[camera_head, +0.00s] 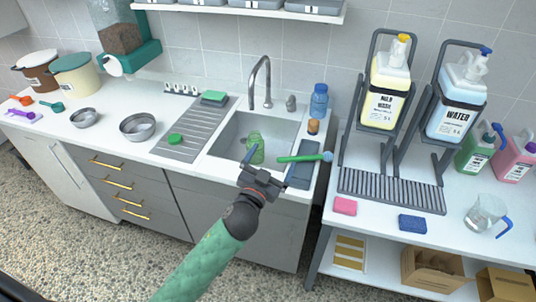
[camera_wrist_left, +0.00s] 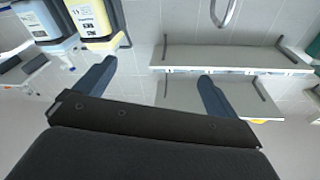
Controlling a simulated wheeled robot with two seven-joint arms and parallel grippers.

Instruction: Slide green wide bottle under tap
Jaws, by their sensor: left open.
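The green wide bottle (camera_head: 257,148) stands in the sink basin (camera_head: 228,141), a little below and left of the tap (camera_head: 267,82) in the head view. Its lower part is partly hidden by my left gripper. My left gripper (camera_head: 266,165) is open at the front edge of the sink, close to the bottle. I cannot tell whether a finger touches the bottle. In the left wrist view the fingers (camera_wrist_left: 155,76) are spread with nothing between them, and the bottle is not visible there. My right gripper is not in view.
A green-handled brush (camera_head: 300,158) lies at the sink's right side. A blue bottle (camera_head: 319,101) and a small amber bottle (camera_head: 313,126) stand right of the sink. A ribbed drainboard (camera_head: 195,130) with green sponges lies left. Wash and water dispensers (camera_head: 385,85) stand on the right table.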

